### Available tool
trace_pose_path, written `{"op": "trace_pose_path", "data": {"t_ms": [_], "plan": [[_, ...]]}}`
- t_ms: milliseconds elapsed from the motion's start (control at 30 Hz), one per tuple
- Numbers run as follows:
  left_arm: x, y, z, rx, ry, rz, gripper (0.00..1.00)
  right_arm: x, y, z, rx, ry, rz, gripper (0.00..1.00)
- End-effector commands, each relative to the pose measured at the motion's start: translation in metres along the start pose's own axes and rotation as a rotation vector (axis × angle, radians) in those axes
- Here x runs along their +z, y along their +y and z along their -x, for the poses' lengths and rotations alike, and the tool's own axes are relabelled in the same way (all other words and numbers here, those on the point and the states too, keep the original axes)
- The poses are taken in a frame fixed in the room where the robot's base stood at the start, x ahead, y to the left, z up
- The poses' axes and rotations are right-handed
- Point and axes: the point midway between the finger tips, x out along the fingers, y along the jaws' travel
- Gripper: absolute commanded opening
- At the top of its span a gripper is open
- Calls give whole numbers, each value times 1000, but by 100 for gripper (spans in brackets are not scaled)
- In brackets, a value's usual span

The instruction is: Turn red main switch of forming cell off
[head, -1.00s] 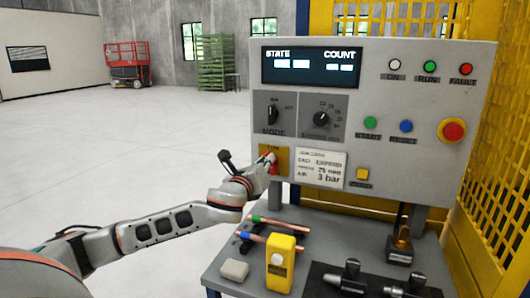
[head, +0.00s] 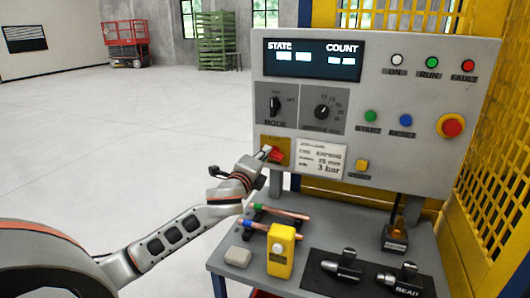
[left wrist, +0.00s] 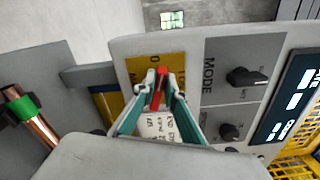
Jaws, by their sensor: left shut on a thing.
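The red main switch (head: 275,155) sits on a yellow plate (head: 284,142) at the lower left of the grey control panel (head: 425,165). My left gripper (head: 266,152) is at the switch and covers part of it. In the left wrist view the red handle (left wrist: 161,86) stands between the two fingertips (left wrist: 162,80), and the gripper is shut on it. The yellow plate (left wrist: 141,68) shows around it; its small lettering is partly hidden. My right gripper is out of view.
The mode knob (head: 275,105) and a second dial (head: 322,111) sit just above the switch, and a white label (head: 320,159) is beside it. Below, a bench (head: 225,268) holds copper tubes (head: 280,212), a yellow box (head: 281,256) and black tooling. Open floor lies left.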

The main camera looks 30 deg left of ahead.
Motion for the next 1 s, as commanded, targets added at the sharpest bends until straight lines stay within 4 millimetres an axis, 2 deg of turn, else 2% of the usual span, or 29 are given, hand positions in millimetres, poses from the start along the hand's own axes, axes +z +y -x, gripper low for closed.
{"op": "trace_pose_path", "data": {"t_ms": [400, 1000], "plan": [[-2, 7, 0, 4, 2, 264, 0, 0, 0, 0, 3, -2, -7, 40], [-2, 7, 0, 1, 2, 336, 0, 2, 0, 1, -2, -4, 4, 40]]}}
